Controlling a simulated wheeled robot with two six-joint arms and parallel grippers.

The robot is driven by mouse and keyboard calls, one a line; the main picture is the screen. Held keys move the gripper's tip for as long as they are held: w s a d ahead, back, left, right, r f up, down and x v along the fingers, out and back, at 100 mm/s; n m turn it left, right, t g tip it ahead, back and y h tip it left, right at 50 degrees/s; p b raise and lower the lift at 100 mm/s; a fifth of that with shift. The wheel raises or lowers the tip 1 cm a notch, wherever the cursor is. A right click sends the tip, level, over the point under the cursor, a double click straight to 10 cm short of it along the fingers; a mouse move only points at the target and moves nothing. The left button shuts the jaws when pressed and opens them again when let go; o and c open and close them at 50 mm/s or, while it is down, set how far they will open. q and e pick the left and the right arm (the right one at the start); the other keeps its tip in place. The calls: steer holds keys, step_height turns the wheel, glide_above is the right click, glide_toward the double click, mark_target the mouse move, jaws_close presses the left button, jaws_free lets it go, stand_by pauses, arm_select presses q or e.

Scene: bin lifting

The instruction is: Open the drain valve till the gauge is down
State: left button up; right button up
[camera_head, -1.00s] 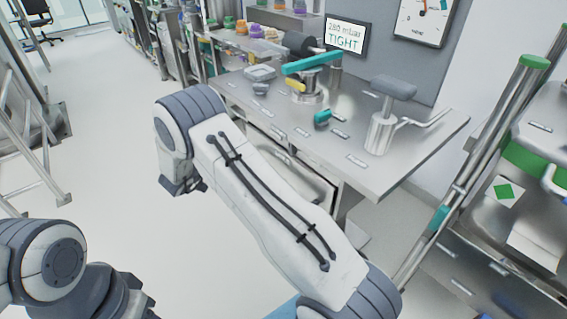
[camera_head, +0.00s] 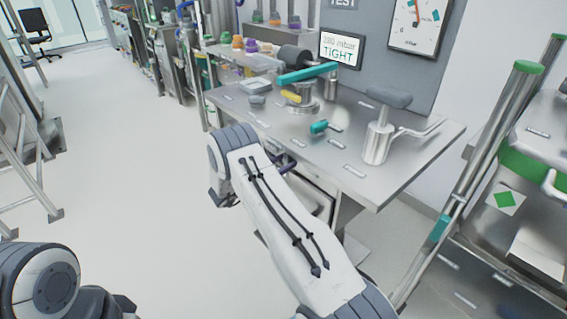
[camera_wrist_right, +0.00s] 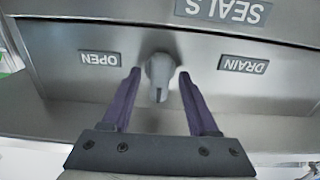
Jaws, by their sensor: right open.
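A grey knob (camera_wrist_right: 158,76) sits on the metal front face, between the OPEN (camera_wrist_right: 100,59) and DRAIN (camera_wrist_right: 243,64) labels, which appear upside down in the right wrist view. My right gripper (camera_wrist_right: 158,74) is open, with its purple fingers on either side of the knob; whether they touch it I cannot tell. In the head view my right gripper (camera_head: 285,163) shows only partly, near the bench's front edge. My left gripper is out of view.
A screen (camera_head: 341,49) reading 280 mbar TIGHT stands behind the bench (camera_head: 345,140). A teal lever (camera_head: 306,73), a small teal knob (camera_head: 319,127) and a grey-topped metal post (camera_head: 378,140) are on the bench. A green-capped rail (camera_head: 525,68) stands right. Open floor lies left.

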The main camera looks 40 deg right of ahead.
steer(key=shift+d, duration=0.25)
jaws_close()
